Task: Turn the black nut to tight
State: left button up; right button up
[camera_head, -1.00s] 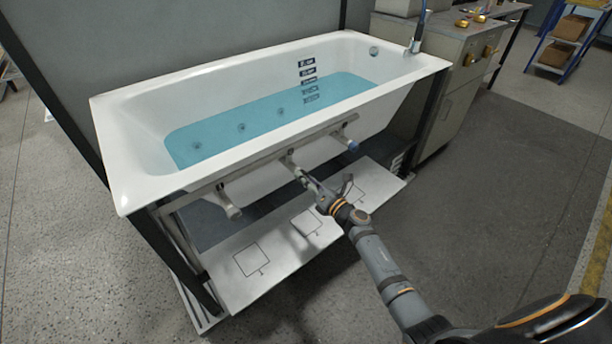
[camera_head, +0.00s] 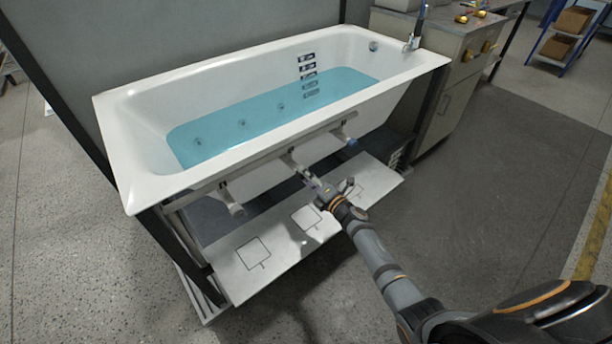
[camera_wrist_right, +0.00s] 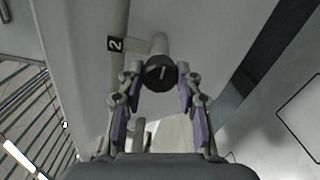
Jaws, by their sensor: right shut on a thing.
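The black nut (camera_wrist_right: 160,73) is round with a pale line on its face. It sits at the end of a grey pipe stub beside a label "2" in the right wrist view. My right gripper (camera_wrist_right: 159,82) is shut on it, with a fingertip on each side. In the head view my right gripper (camera_head: 316,183) reaches in from the lower right to the middle stub under the bathtub (camera_head: 225,166); the nut itself is too small and covered to make out there. My left gripper is not in view.
Two other stubs hang from the same pipe: one with a blue end (camera_head: 351,142) to the right, one pale (camera_head: 235,208) to the left. A white panel (camera_head: 282,252) with square outlines lies below. A grey cabinet (camera_head: 452,95) stands right of the tub.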

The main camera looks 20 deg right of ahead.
dwell(0.4)
jog(key=o, duration=1.2)
jog(key=shift+c, duration=0.2)
jog(key=shift+s, duration=0.1)
jog(key=v, duration=1.1)
jog(key=shift+s+d, duration=0.15)
jog(key=shift+s, duration=0.25)
